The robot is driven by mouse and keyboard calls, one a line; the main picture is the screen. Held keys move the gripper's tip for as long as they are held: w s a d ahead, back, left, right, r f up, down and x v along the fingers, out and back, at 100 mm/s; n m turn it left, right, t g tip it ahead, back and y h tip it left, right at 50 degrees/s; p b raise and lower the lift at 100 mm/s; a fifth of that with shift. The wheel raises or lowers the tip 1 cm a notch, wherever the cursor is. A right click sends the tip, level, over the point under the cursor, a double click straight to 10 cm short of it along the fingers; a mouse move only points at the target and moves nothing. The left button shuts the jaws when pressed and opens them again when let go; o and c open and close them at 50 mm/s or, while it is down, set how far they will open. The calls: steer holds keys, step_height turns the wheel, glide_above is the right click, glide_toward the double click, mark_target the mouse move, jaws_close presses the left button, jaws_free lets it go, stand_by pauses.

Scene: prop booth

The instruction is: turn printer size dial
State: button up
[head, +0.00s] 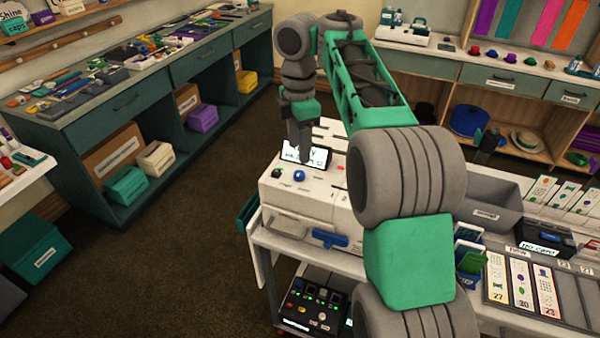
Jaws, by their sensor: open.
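The white printer (330,201) stands on the cart in the middle of the view. On its top are a small tilted screen (319,157) with text and a round blue knob (299,175), which looks like the size dial; its label is too small to read. My gripper (298,154) points down over the printer's back left part, just behind and above the blue knob. It is open and empty, and looks apart from the knob. My arm hides the right part of the printer.
A blue tab (330,238) sticks out at the printer's front. A black device with buttons (312,305) is on the cart's lower shelf. Right of my arm are a grey bin (490,206) and cards (522,285). The brown floor (190,245) at left is clear.

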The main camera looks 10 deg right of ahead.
mark_target(299, 173)
step_height(299, 173, down, 8)
steer(key=b, duration=0.6)
steer(key=shift+r, duration=0.15)
jaws_close()
